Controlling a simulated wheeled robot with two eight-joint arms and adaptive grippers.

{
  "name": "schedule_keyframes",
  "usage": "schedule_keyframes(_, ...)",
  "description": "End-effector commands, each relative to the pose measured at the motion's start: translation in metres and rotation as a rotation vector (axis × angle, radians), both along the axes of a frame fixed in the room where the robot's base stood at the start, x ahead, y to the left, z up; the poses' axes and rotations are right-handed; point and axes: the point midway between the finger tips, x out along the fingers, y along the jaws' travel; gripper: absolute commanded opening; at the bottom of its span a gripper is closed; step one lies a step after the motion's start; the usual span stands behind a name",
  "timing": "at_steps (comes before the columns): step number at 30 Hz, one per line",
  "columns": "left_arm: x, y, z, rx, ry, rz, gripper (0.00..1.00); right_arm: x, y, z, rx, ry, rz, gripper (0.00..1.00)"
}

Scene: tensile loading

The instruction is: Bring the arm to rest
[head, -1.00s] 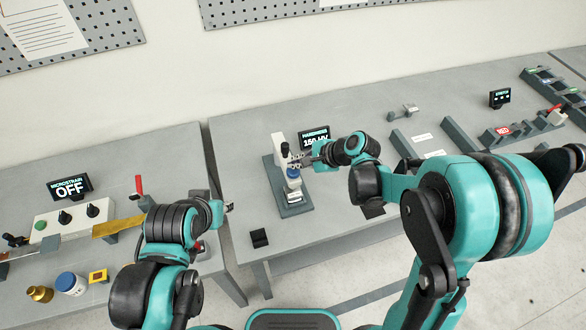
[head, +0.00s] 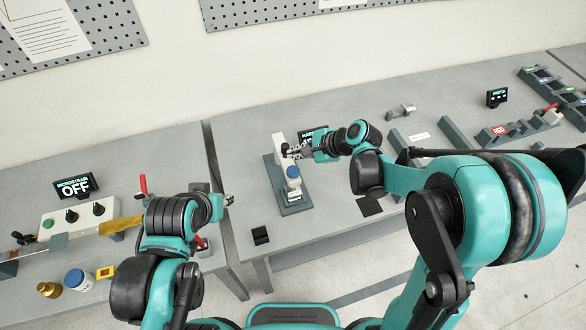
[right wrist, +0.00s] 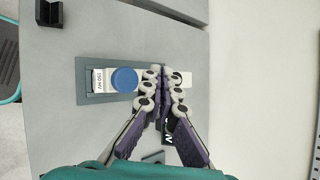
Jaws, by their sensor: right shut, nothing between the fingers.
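My right gripper (head: 291,152) is shut and empty at the upper part of the hardness tester (head: 278,146), close to its white column. In the right wrist view its fingers (right wrist: 162,76) meet beside the tester's blue round cap (right wrist: 124,79); I cannot tell whether they touch the tester. The blue cap also shows in the head view (head: 293,171), just below the gripper. My left gripper (head: 229,200) hangs near the gap between the two tables; its fingers are too small to read.
The hardness display (head: 308,137) is partly hidden behind my right gripper. A black block (head: 260,235) lies near the table's front edge. On the left table (head: 130,160) are a MICROSTRAIN OFF display (head: 75,186), a knob box, a brass weight and a blue-lidded jar.

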Motion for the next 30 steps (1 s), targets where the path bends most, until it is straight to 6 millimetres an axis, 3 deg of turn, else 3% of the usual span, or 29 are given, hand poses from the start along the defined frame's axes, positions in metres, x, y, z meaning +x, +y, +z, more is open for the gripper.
schedule_keyframes(19,0.0,0.0,-0.005,0.0,0.0,0.0,0.33,-0.004,-0.003,-0.001,-0.022,-0.018,0.012,0.0)
schedule_keyframes(23,0.0,0.0,-0.027,0.0,0.0,0.0,0.33,-0.02,-0.02,-0.007,-0.133,-0.105,0.077,0.0)
schedule_keyframes(30,0.0,0.0,-0.085,0.0,0.0,0.0,0.33,-0.08,-0.076,-0.03,-0.521,-0.35,0.335,0.0)
